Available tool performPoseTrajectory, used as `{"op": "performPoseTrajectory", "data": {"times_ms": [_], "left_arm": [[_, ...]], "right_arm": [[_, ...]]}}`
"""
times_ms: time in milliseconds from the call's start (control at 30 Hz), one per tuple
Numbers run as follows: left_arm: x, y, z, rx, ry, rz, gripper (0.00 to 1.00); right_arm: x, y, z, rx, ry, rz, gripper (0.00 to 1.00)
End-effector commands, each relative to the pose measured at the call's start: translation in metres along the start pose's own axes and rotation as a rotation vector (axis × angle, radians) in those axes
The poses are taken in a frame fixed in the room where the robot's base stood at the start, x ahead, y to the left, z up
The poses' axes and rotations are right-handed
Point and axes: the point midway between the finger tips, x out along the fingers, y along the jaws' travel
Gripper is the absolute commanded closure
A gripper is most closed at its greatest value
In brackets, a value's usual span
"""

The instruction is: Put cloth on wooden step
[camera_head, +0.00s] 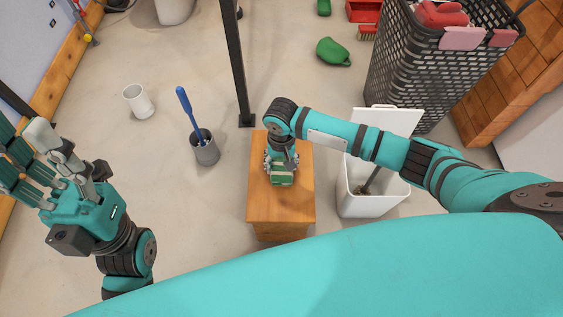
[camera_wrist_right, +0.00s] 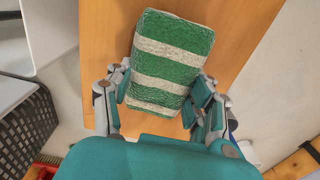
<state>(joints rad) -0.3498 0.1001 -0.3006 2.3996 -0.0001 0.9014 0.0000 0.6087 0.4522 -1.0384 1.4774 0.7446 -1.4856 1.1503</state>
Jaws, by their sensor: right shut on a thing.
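The wooden step (camera_head: 280,215) stands on the floor in the middle of the head view. Its top (camera_wrist_right: 105,50) fills much of the right wrist view behind the cloth. The cloth (camera_wrist_right: 170,62) is a folded block with green and white stripes; a small part of it (camera_head: 282,180) shows in the head view. My right gripper (camera_head: 281,165) is over the step top and shut on the cloth, with fingers on both sides of it. I cannot tell whether the cloth touches the step. My left gripper (camera_head: 55,165) is open and empty at the left, away from the step.
A white bin (camera_head: 372,205) with its lid up stands right of the step. A grey holder with a blue-handled brush (camera_head: 205,150) and a white cup (camera_head: 138,101) stand to the left. A black basket (camera_head: 425,75) is at the back right. A dark post (camera_head: 237,65) rises behind the step.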

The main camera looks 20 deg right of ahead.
Motion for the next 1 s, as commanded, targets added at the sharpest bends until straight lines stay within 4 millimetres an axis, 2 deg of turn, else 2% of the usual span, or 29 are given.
{"op": "performPoseTrajectory", "data": {"times_ms": [67, 100, 267, 533, 667, 867, 1000], "left_arm": [[0.001, 0.0, 0.001, 0.0, -0.006, 0.0, 0.6], [0.001, 0.0, 0.002, 0.001, -0.01, 0.0, 0.6], [0.001, 0.0, 0.002, 0.001, -0.01, 0.0, 0.6], [0.0, 0.0, 0.002, 0.0, -0.01, 0.0, 0.6], [0.002, -0.001, 0.003, 0.002, -0.019, 0.0, 0.6], [0.007, -0.004, 0.04, 0.016, -0.227, -0.004, 0.6], [0.0, -0.008, 0.074, 0.026, -0.421, -0.009, 0.6]], "right_arm": [[0.002, 0.0, 0.0, 0.0, -0.001, 0.0, 0.72], [0.003, 0.0, 0.0, 0.0, -0.001, 0.0, 0.45], [0.003, 0.0, 0.0, 0.0, 0.0, 0.0, 0.24], [0.002, 0.0, 0.0, 0.0, 0.0, 0.0, 0.23], [-0.004, 0.0, 0.0, 0.0, 0.0, 0.0, 0.23], [-0.027, 0.0, 0.0, 0.0, 0.0, -0.001, 0.23], [-0.045, 0.0, 0.0, 0.0, 0.0, -0.001, 0.23]]}}
